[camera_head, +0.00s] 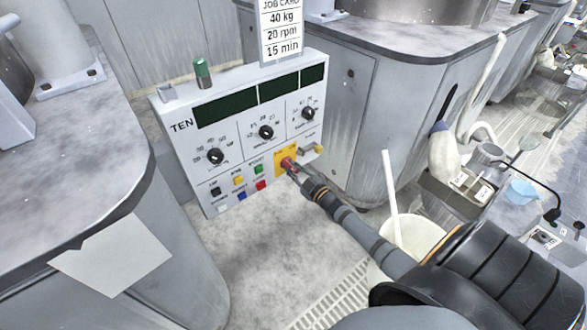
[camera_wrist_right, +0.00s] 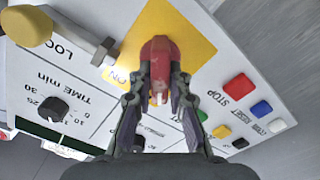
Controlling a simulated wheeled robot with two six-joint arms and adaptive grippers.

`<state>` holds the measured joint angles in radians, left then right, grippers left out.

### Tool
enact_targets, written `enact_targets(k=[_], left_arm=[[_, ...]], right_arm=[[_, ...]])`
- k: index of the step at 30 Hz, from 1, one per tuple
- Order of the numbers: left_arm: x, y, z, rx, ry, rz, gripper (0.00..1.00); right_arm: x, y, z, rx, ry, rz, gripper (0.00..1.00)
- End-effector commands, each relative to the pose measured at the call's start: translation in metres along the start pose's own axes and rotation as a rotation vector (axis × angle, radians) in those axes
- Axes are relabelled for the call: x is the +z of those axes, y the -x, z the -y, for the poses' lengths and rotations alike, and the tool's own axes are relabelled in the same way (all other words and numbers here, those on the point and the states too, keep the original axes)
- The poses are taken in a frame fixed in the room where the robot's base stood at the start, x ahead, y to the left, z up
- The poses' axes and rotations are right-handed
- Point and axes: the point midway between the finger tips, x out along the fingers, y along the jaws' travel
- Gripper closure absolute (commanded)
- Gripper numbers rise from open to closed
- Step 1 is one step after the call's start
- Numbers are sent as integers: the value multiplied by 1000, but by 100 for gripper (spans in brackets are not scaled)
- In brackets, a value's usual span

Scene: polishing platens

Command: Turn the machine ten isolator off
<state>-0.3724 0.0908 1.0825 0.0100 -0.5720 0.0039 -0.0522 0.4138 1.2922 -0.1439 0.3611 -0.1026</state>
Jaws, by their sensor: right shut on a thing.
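The machine ten control panel (camera_head: 245,150) is a white box labelled TEN, with dark displays and three black knobs. At its lower right is a yellow plate (camera_head: 280,156) with the red isolator handle (camera_head: 288,165). My right gripper (camera_head: 294,172) is at the isolator and shut on the red handle. In the right wrist view the red handle (camera_wrist_right: 160,52) sits between the fingertips of the gripper (camera_wrist_right: 160,85), over the yellow plate (camera_wrist_right: 190,30). The lettering ON shows on the plate to the left of the handle. My left gripper is not in view.
Several coloured push buttons (camera_head: 239,181) lie left of the isolator. A yellow-ended lock part (camera_head: 318,149) sticks out just right of it, close to my gripper. A white bucket (camera_head: 412,235) with a pole stands on the floor. Grey machines stand on both sides.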

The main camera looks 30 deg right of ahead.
Motion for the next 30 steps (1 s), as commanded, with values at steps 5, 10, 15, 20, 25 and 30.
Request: enact_targets(k=[5, 10, 15, 20, 25, 30], left_arm=[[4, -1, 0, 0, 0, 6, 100], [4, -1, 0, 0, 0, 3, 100], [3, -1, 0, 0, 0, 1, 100], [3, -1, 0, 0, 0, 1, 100], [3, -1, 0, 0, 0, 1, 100], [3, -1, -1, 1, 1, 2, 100]], right_arm=[[0, 0, 0, 0, 82, -1, 100], [0, 0, 1, 0, 129, -1, 100], [0, 0, 1, 0, 148, -1, 100], [0, 0, 1, 0, 152, -1, 100], [0, 0, 1, 0, 152, -1, 100], [0, 0, 1, 0, 151, -1, 67]])
